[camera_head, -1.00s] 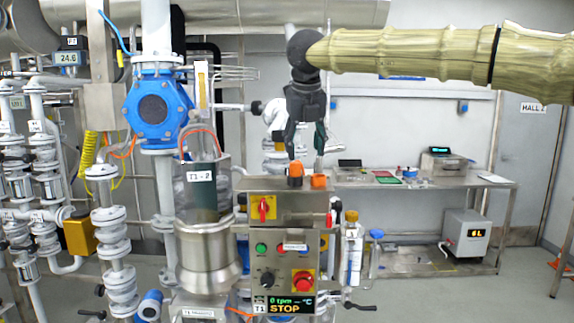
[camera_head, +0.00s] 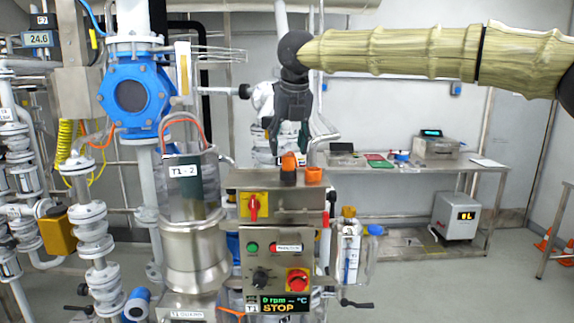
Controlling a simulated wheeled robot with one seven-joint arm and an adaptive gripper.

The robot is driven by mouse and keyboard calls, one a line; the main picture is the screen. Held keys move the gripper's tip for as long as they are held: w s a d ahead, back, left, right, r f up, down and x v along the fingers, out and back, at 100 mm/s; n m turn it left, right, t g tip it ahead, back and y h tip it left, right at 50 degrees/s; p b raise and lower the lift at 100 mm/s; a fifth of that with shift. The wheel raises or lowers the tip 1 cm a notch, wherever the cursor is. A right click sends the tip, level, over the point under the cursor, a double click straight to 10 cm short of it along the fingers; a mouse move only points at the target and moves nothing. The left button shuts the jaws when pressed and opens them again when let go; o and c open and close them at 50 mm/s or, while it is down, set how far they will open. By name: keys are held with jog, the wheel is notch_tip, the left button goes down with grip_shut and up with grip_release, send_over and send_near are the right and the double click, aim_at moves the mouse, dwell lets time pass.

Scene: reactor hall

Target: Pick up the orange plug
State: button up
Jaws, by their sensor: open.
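An orange plug (camera_head: 289,161) with a dark lower part stands upright on top of the steel control box (camera_head: 315,205), in the middle of the head view. A second, wider orange piece (camera_head: 313,175) sits just to its right on the same top. My gripper (camera_head: 288,146) points down over the box, its dark fingers open. In the picture the fingertips are to the left and right of the plug's upper end. I cannot tell the exact depth between them or whether they touch it.
A steel vessel marked T1-2 (camera_head: 192,235) stands close left of the box, with a blue-flanged pipe (camera_head: 132,92) above. A clear bottle (camera_head: 348,255) hangs at the box's right. A steel bench (camera_head: 405,168) stands behind on the right. The floor at right is mostly clear.

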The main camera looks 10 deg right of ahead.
aim_at(289, 156)
jog(key=shift+f+p, duration=0.7)
jog(key=shift+f, duration=0.75)
jog(key=shift+w+d+f, duration=0.1)
jog(key=shift+w+f, duration=0.15)
jog(key=shift+w, duration=0.05)
jog(key=shift+s+r, duration=0.1)
jog(key=shift+s, duration=0.1)
jog(key=shift+s+r, duration=0.1)
jog(key=shift+s, duration=0.05)
jog(key=shift+c, duration=1.2)
jog(key=c, duration=0.9)
